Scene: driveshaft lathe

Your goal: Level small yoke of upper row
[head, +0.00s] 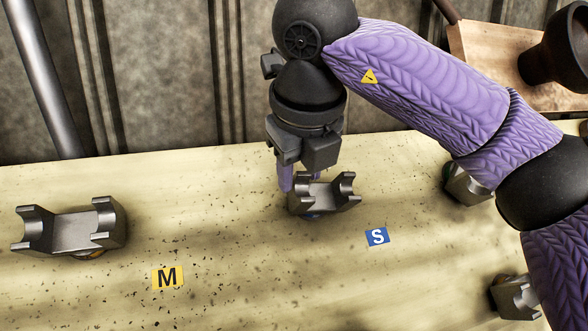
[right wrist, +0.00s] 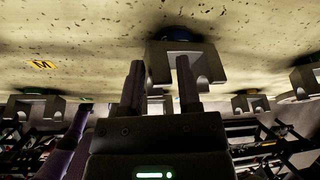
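The small yoke (head: 322,196), a dark grey metal cradle with two notched ends, sits on the pale speckled panel above the blue S label (head: 377,237). A bit of blue shows beneath it. Whether it is exactly level is hard to tell. My right gripper (head: 300,180) is at the yoke's left end, with one purple finger on its left side. In the right wrist view, the fingers of my right gripper (right wrist: 162,82) are spread, one on each side of a prong of the yoke (right wrist: 182,60). Contact is not clear. My left gripper is out of view.
A larger yoke (head: 72,228) sits at the left above the yellow M label (head: 168,278). Two more yokes, one upper (head: 466,186) and one lower (head: 515,298), are at the right, near my right arm. A grey corrugated wall (head: 180,70) stands behind the panel.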

